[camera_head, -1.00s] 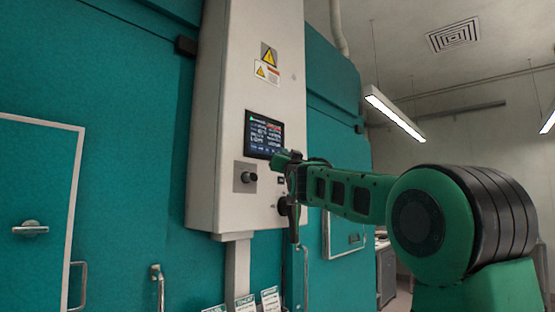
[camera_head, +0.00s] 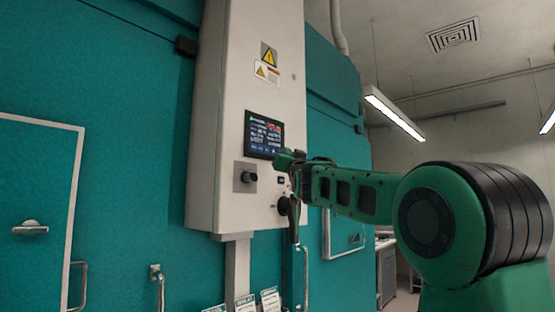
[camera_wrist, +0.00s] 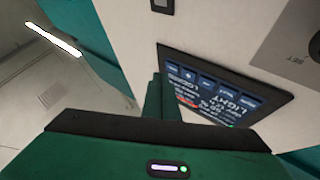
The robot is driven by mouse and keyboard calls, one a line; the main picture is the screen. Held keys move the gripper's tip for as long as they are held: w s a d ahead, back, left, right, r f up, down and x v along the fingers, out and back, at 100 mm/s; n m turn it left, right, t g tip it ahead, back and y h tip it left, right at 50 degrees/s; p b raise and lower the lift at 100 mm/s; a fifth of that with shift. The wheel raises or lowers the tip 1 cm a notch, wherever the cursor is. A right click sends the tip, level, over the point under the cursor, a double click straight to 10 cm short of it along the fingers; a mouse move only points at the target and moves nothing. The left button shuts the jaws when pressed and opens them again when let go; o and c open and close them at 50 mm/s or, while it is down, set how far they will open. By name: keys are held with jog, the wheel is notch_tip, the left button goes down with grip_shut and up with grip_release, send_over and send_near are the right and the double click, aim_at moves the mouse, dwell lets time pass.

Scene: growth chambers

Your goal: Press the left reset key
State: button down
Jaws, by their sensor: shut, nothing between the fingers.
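The dark display (camera_head: 264,134) is on the front of the pale control box. In the wrist view the display (camera_wrist: 225,88) appears upside down, with a row of small blue keys (camera_wrist: 207,83) along one edge. Their labels are too small to read surely, so I cannot tell which one is the left reset key. My gripper (camera_head: 281,159) is shut and empty, at the lower right corner of the display in the head view. In the wrist view its fingers (camera_wrist: 157,97) reach up beside the display and hide part of it. Contact cannot be told.
A black knob (camera_head: 249,177) on a grey plate sits below the display. A small dark switch (camera_head: 281,181) and a larger dark handle lie right of it, partly behind my arm. Teal chamber walls (camera_head: 130,160) flank the box. Open room lies to the right.

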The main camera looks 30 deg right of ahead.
jog(key=shift+s+d, duration=0.3)
jog(key=shift+s, duration=0.5)
jog(key=shift+s+d, duration=0.25)
jog(key=shift+s, duration=0.5)
jog(key=shift+s+d, duration=0.3)
jog(key=shift+s, duration=0.5)
jog(key=s+d+f+g+y, duration=0.1)
jog(key=s+f+g, duration=0.35)
jog(key=f, duration=0.85)
jog(key=s+d+f+g, duration=0.1)
jog(key=s+f+g, duration=0.35)
jog(key=f, duration=0.85)
jog(key=s+d+f+g+y, duration=0.1)
jog(key=s+f+g, duration=0.35)
jog(key=f, duration=0.85)
jog(key=s+a+f+g+y, duration=0.1)
jog(key=s+a+f+g, duration=0.2)
jog(key=s+f, duration=0.5)
jog(key=s+a+f+g+y, duration=0.2)
jog(key=s+f, duration=0.5)
jog(key=s, duration=0.5)
jog(key=s+a+f+g+y, duration=0.2)
jog(key=s+a+f+g, duration=0.2)
jog(key=s+f, duration=0.4)
jog(key=s+a, duration=0.1)
jog(key=s, duration=0.1)
jog(key=shift+s+a+f, duration=0.15)
jog(key=shift+s+f, duration=0.2)
jog(key=shift+s, duration=0.05)
jog(key=shift+w, duration=0.15)
